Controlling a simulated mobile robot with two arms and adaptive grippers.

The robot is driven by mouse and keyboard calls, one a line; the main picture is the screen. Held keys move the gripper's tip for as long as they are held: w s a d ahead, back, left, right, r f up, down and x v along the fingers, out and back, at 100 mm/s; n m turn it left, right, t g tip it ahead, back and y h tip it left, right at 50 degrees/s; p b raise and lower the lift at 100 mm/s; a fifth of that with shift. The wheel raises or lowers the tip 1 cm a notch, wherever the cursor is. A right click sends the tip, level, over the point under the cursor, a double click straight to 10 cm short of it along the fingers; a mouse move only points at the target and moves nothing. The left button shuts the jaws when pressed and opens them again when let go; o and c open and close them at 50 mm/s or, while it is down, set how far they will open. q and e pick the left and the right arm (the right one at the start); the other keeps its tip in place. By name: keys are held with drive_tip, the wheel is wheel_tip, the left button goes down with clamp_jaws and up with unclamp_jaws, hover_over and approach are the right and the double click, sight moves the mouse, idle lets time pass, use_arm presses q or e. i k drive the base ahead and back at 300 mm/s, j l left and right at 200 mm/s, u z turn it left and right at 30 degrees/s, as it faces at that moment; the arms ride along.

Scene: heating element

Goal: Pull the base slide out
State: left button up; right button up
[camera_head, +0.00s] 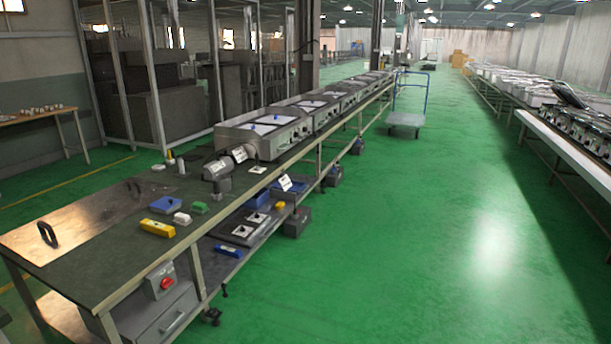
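A long workbench with a dark top (115,250) runs from the near left into the distance. A flat, shiny metal plate (85,222) lies on its near left end. One black handle (47,234) stands at the plate's near left part, and a second dark handle (134,188) is near its far right end. The plate may be the base slide; I cannot tell for sure. A grey drawer unit with a handle (173,322) is under the near end of the bench and looks shut. Neither of my grippers is in view.
Yellow (157,228), blue (165,205) and green (199,208) items lie on the bench. Metal housings (262,135) line its far part. A red knob (166,283) is on a box below the top. A cart (405,120) stands farther back. The green floor (400,230) right of the bench is clear.

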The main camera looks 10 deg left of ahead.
sight(255, 228)
drive_tip(key=i+u, duration=0.35)
drive_tip(key=i, duration=1.8)
